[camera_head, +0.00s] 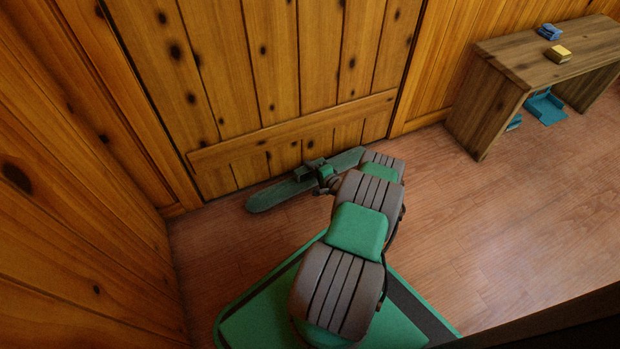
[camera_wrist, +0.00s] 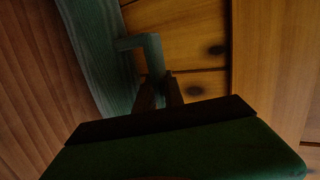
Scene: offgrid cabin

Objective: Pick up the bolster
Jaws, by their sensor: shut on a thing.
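The bolster (camera_head: 275,195) is a long grey-green piece lying along the foot of the plank door in the head view. It has a bracket-like handle near its middle. My gripper (camera_head: 322,170) is at that handle, and my arm hides part of the bolster's right side. In the wrist view the bolster (camera_wrist: 95,45) runs down the left of the picture, and its handle reaches in between my fingers (camera_wrist: 158,92). The fingers are shut on the handle. I cannot tell whether the bolster touches the floor or is slightly raised.
The plank door (camera_head: 270,80) stands right behind the bolster, with a wooden wall (camera_head: 70,190) close on the left. A wooden bench (camera_head: 540,60) at the upper right bears a blue and a yellow item. The floor (camera_head: 500,210) to the right is clear.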

